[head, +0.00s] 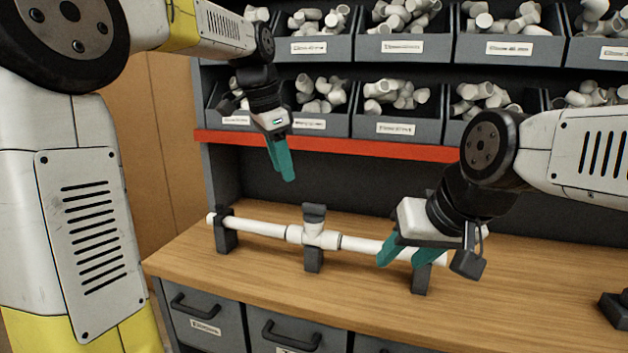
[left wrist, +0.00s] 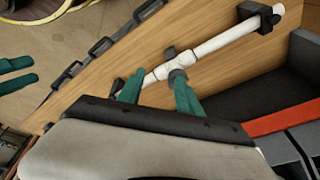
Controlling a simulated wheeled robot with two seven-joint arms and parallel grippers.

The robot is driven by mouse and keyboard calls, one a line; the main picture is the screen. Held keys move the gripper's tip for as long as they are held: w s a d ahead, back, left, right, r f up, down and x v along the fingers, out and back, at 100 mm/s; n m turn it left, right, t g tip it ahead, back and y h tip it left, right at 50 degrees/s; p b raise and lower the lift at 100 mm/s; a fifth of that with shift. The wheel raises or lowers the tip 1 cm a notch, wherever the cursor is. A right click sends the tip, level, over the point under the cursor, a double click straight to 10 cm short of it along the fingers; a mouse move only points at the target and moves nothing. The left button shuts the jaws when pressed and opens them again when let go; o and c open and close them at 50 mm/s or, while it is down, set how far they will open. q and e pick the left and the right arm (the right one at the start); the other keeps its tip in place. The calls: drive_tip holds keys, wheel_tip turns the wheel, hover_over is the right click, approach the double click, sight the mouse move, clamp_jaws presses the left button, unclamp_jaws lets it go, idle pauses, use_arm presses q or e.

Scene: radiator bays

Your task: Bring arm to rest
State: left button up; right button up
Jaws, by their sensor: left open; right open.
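My left gripper (head: 281,160) hangs with its teal fingers pointing down, in the air above the bench and in front of the lower bins. It holds nothing; its fingers (left wrist: 158,92) show spread apart in the left wrist view. My right gripper (head: 402,257) is open with teal fingers at the right part of the white pipe, and I cannot tell whether they touch it. The white pipe (head: 262,228) with a tee fitting (head: 318,234) lies level in dark clamp stands. The pipe also shows in the left wrist view (left wrist: 215,43). The right gripper hides part of the pipe's right end.
The wooden bench (head: 270,285) carries the stands (head: 313,260). Drawers with handles (head: 291,335) are below. Labelled grey bins (head: 411,127) of white fittings fill the shelves behind, above a red shelf edge (head: 340,147). A dark block (head: 615,308) stands at the bench's right.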

use_arm(q)
drive_tip(key=s+a+f+n+t, duration=0.1)
drive_tip(key=s+a+f+n, duration=0.1)
drive_tip(key=s+n, duration=0.2)
drive_tip(key=s+a+f+n+t, duration=0.1)
drive_tip(key=s+a+f+n, duration=0.1)
drive_tip(key=s, duration=0.8)
drive_tip(key=s+a+f+n+t, duration=0.2)
drive_tip(key=s+a+f+n, duration=0.1)
drive_tip(key=s+n, duration=0.3)
drive_tip(key=shift+s+f, duration=0.7)
drive_tip(key=shift+s, duration=0.1)
drive_tip(key=shift+a, duration=0.1)
